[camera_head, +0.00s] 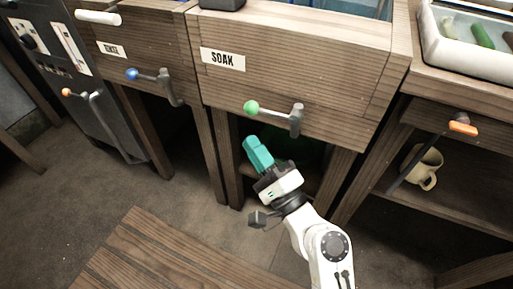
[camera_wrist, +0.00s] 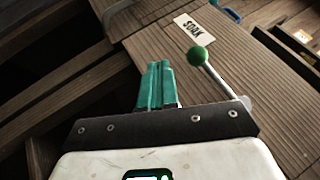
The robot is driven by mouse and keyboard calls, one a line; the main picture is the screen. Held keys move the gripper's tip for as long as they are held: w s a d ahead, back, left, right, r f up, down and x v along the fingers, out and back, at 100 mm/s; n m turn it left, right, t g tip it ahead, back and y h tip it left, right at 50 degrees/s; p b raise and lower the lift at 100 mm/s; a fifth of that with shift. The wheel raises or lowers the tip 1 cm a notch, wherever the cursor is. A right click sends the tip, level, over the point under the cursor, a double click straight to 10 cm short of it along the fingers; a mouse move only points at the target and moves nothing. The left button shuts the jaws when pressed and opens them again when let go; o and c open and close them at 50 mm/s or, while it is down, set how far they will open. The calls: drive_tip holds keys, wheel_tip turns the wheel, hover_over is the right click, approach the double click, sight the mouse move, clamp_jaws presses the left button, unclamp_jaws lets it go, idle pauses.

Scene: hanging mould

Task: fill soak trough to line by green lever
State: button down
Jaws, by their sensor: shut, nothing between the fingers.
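The soak trough (camera_head: 300,62) is a brown wooden cabinet front with a "SOAK" label (camera_head: 222,59). The green lever (camera_head: 251,107) has a green ball knob at the left end of a grey rod, which lies near level from a pivot at its right. My gripper (camera_head: 258,151) has teal fingers, shut and empty, below the green knob and apart from it. In the wrist view the teal fingers (camera_wrist: 158,84) point at the wooden front, with the green knob (camera_wrist: 197,56) up and to the right of them. The fill line cannot be seen; only a sliver of the trough's inside shows at the top edge.
A blue-knobbed lever (camera_head: 131,74) sits on the "RINSE" cabinet to the left. An orange-knobbed lever (camera_head: 67,92) is on the grey panel. At right, an orange handle (camera_head: 463,124) hangs above a cream mug (camera_head: 428,167) on a shelf. A wooden surface (camera_head: 165,255) lies in front.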

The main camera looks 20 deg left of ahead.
drive_tip(key=s+d+f+b, duration=0.1)
drive_tip(key=s+d+f, duration=0.2)
drive_tip(key=f, duration=0.5)
drive_tip(key=shift+s+f, duration=0.15)
drive_tip(key=shift+s, duration=0.75)
